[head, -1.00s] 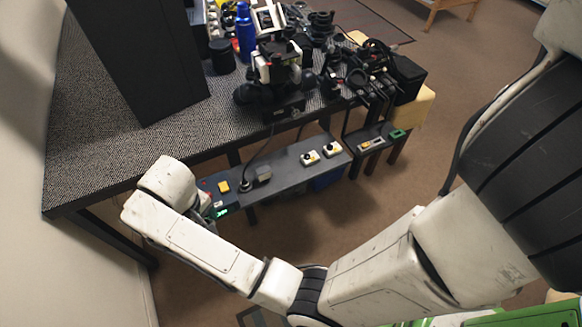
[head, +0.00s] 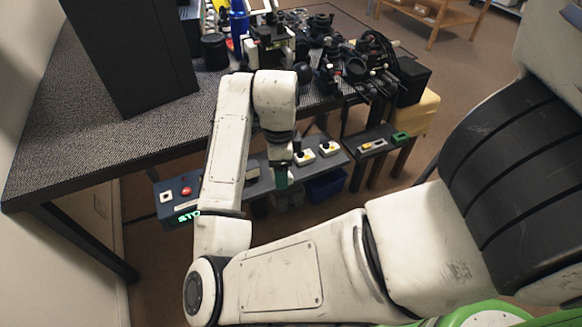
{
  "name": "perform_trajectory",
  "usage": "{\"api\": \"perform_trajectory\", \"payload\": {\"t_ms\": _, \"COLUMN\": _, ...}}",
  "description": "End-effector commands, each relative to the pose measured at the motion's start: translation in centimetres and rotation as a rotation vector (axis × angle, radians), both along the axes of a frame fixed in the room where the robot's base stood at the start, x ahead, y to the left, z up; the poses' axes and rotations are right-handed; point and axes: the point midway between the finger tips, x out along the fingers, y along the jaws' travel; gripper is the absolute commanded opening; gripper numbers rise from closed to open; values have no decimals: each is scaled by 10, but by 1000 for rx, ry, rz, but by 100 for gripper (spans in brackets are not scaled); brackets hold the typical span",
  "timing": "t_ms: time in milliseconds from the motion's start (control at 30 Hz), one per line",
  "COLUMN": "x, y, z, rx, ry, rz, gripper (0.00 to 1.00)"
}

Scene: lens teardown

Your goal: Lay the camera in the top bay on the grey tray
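My gripper (head: 281,177) points down in front of the grey control shelf at the table's front edge. Only a narrow teal-green tip shows below its dark wrist, so I cannot tell whether it is open or holds anything. Several black devices crowd the back of the table, among them a dark cluster (head: 325,45) and a white-and-black device (head: 265,48) partly behind my arm. I cannot tell which, if any, is the camera. I cannot make out the grey tray or its top bay.
The control shelf carries a red button (head: 186,190), a lit green display (head: 187,216) and white knob switches (head: 304,157). A tall black panel (head: 130,55), a black jar (head: 215,50) and a blue bottle (head: 238,22) stand on the table. The table's left front is bare.

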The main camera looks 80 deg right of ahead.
Motion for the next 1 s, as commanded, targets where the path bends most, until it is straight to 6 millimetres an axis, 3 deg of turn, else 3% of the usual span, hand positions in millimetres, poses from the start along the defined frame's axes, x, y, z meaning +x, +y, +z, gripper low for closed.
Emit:
{"api": "perform_trajectory", "payload": {"t_ms": 167, "x": 2, "y": -20, "z": -12, "rx": 0, "ry": 4, "rz": -35, "gripper": 43}}
{"api": "perform_trajectory", "payload": {"t_ms": 467, "x": 29, "y": -80, "z": -39, "rx": 2, "ry": 1, "rz": -31, "gripper": 43}}
{"api": "perform_trajectory", "payload": {"t_ms": 600, "x": 37, "y": -100, "z": -65, "rx": 3, "ry": 2, "rz": -28, "gripper": 43}}
{"api": "perform_trajectory", "payload": {"t_ms": 800, "x": 46, "y": -120, "z": -89, "rx": 1, "ry": 0, "rz": -28, "gripper": 43}}
{"api": "perform_trajectory", "payload": {"t_ms": 1000, "x": 49, "y": -127, "z": -98, "rx": 0, "ry": 0, "rz": -28, "gripper": 43}}
